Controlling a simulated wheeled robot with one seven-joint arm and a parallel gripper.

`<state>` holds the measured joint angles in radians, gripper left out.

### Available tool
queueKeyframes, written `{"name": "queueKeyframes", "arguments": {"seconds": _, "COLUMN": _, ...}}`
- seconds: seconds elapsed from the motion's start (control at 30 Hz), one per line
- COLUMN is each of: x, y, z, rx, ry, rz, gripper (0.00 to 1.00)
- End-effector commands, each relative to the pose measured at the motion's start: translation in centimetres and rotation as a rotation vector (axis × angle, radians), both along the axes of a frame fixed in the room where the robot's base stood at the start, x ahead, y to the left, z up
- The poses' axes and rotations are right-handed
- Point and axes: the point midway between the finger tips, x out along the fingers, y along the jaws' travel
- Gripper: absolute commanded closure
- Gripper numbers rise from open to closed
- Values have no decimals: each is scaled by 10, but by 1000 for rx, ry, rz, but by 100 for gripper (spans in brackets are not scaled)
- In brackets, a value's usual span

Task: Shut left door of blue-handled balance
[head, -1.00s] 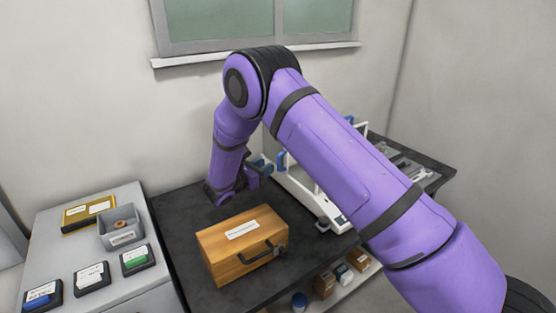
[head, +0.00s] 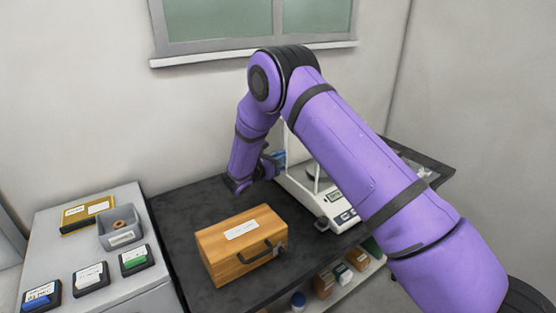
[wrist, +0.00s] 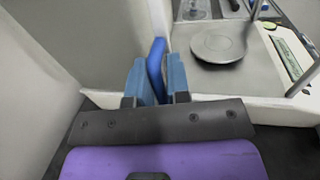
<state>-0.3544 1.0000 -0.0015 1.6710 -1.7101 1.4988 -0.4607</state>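The blue-handled balance (head: 345,217) stands on the dark table, partly hidden behind my arm. In the wrist view its round weighing pan (wrist: 218,44) shows at upper right. A blue door handle (wrist: 157,54) stands upright on the balance's left side. My gripper (wrist: 161,80) has its light blue fingers close on either side of this handle, with no clear gap. It looks shut on it. In the head view my gripper (head: 274,164) is at the balance's left side. How far the left door stands open is hard to tell.
A wooden case (head: 242,245) with a dark handle stands in front of my gripper. A grey cabinet (head: 70,250) at left carries a grey bin (head: 120,232) and several labelled boxes. Bare dark tabletop (head: 180,220) lies left of the case. The wall is close behind.

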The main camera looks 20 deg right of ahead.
Motion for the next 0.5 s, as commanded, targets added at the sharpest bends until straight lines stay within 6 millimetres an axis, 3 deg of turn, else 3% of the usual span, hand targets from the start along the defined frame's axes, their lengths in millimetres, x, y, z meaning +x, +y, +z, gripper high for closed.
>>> {"name": "queueKeyframes", "arguments": {"seconds": 0.27, "x": -3, "y": -1, "z": 0, "rx": -1, "ry": 2, "rz": 1, "gripper": 100}}
{"name": "queueKeyframes", "arguments": {"seconds": 0.5, "x": -38, "y": -11, "z": 1, "rx": -3, "ry": 4, "rz": 3, "gripper": 100}}
